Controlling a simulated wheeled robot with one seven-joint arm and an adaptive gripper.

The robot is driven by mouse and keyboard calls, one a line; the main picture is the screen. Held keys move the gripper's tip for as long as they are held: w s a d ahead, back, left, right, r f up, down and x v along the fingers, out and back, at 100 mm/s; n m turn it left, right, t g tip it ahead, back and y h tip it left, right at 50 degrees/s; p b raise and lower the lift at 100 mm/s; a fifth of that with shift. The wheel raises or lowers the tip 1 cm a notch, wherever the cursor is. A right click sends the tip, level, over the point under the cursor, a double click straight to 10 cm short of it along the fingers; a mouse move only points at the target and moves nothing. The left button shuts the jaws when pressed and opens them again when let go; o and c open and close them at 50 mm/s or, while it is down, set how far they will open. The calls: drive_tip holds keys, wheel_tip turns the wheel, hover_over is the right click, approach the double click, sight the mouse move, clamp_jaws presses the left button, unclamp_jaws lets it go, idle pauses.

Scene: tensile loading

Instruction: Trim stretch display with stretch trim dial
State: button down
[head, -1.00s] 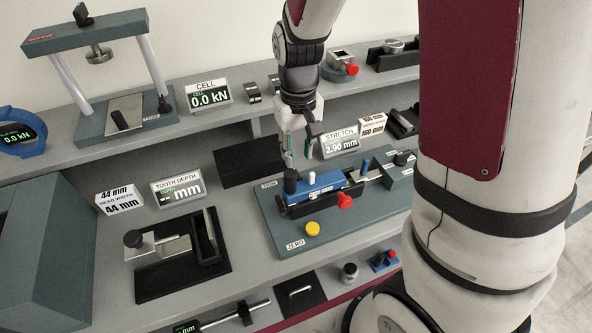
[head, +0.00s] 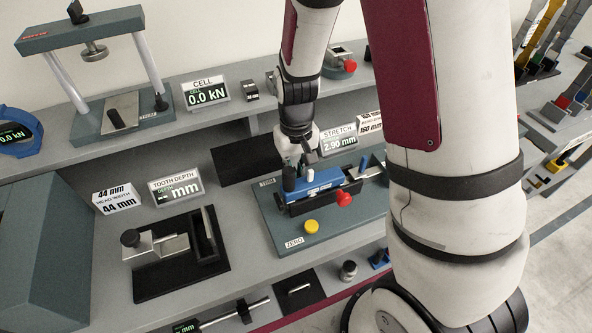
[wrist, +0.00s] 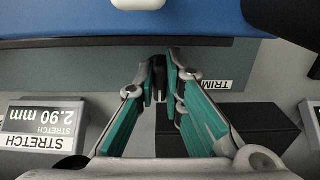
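The stretch display (head: 339,138) reads 2.90 mm in the head view. It also shows upside down in the wrist view (wrist: 43,125), left of my fingers. The TRIM label (wrist: 212,85) lies on the base plate right of my fingertips. My gripper (wrist: 161,80) points down behind the blue bar, its fingertips close together. A small dark upright piece (wrist: 161,92), perhaps the stretch trim dial, shows between them. I cannot tell whether the fingers touch it. In the head view my gripper (head: 304,162) is low behind the blue bar (head: 313,184), which hides the dial area.
The shelf edge is behind my wrist. The tooth depth display (head: 176,190) stands further left.

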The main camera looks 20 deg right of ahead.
idle(0.4)
drive_tip(key=m+p, duration=0.2)
drive_tip(key=m, duration=0.4)
drive_tip(key=shift+a, duration=0.15)
drive_tip(key=m+p, duration=0.1)
drive_tip(key=m, duration=0.2)
drive_tip(key=shift+m+p, duration=0.3)
drive_tip(key=shift+m, duration=0.1)
drive_tip(key=shift+w+a+m+p, duration=0.15)
drive_tip(key=shift+m+p, duration=0.35)
drive_tip(key=shift+m, duration=1.1)
drive_tip(key=c, duration=1.7)
unclamp_jaws()
